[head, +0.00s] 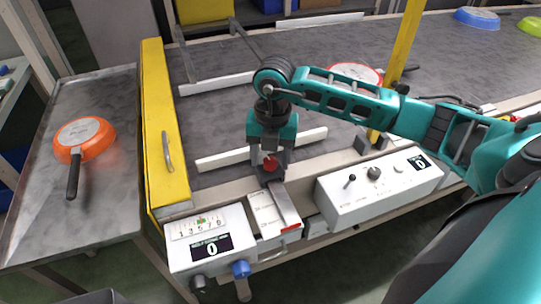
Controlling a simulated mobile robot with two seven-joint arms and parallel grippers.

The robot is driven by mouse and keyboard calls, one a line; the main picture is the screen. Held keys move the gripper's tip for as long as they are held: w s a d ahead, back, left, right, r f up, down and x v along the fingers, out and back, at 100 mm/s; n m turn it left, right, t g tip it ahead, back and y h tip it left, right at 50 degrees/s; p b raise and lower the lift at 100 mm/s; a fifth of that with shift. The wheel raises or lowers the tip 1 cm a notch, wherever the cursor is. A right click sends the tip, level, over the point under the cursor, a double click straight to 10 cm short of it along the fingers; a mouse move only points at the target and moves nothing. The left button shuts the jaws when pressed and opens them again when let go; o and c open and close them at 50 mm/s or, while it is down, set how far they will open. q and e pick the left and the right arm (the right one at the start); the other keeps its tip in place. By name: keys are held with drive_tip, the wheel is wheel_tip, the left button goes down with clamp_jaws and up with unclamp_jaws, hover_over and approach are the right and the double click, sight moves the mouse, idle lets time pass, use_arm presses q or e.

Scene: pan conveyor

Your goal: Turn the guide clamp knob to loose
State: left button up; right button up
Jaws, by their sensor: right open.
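My right gripper (270,170) reaches in from the right and points down over the front edge of the conveyor. Its jaws are open. A red knob (270,164) shows between or just behind the fingers; I cannot tell whether they touch it. The fingers partly hide the knob, and its turned position cannot be read. No label naming it as the guide clamp is legible. My left gripper is not in view.
A control box with a display (211,245) stands at front left, with a blue knob (240,268) below. Another white control box (378,188) is at right. A yellow guard (163,130) borders the belt. An orange pan (86,138) lies on the left table.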

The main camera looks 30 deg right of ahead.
drive_tip(key=shift+f, duration=0.1)
drive_tip(key=c, duration=1)
drive_tip(key=shift+c, duration=0.2)
